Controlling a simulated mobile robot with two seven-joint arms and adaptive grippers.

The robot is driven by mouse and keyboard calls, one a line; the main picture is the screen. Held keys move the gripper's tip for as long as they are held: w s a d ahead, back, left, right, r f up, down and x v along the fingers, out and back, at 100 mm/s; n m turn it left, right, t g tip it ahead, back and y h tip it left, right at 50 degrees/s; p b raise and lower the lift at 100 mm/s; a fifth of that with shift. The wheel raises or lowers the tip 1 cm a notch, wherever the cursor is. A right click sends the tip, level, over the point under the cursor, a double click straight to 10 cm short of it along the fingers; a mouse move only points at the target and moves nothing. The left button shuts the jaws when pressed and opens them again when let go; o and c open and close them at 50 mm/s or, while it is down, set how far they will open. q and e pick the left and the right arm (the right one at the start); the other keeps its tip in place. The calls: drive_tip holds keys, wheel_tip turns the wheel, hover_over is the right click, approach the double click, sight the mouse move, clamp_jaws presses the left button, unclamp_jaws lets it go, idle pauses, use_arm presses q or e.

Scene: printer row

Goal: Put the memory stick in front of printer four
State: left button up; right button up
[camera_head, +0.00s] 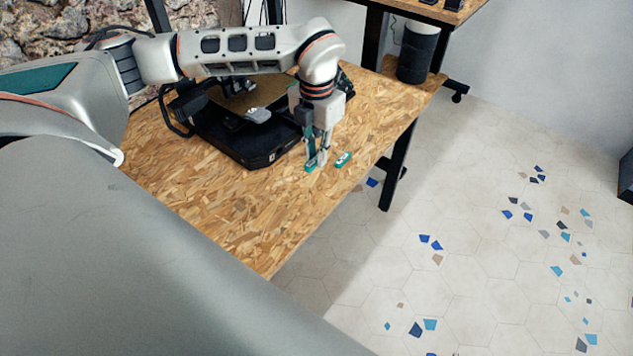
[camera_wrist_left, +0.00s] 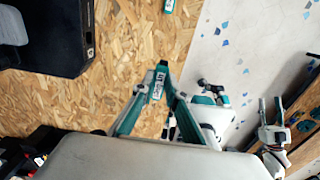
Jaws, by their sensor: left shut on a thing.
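My left gripper (camera_head: 317,162) reaches down at the front edge area of the wooden table, just in front of a black printer (camera_head: 246,143). Its fingers are shut on a small teal memory stick (camera_head: 310,167) with a pale label. In the left wrist view the stick (camera_wrist_left: 157,84) sits between the converging fingertips (camera_wrist_left: 163,75), over the tabletop. I cannot tell whether it touches the table. A similar teal and white stick (camera_head: 344,159) lies on the table to the right of the gripper; it also shows at the top of the wrist view (camera_wrist_left: 169,5).
The speckled wooden tabletop (camera_head: 215,215) is bare in front of the printer, and its edge drops to the tiled floor (camera_head: 470,240). A dark cylinder (camera_head: 417,52) stands at the back right on a low board, beneath another table (camera_head: 455,15).

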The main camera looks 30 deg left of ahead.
sight(316, 190)
use_arm(q)
wheel_tip(316, 190, down, 10)
drive_tip(key=shift+f, duration=0.1)
idle(0.4)
drive_tip(key=shift+f, duration=0.15)
drive_tip(key=shift+f+b, duration=0.1)
drive_tip(key=shift+b, duration=0.2)
drive_tip(key=o, duration=0.8)
wheel_tip(316, 190, up, 12)
drive_tip(key=shift+r+p, duration=0.2)
drive_tip(key=shift+p, duration=0.25)
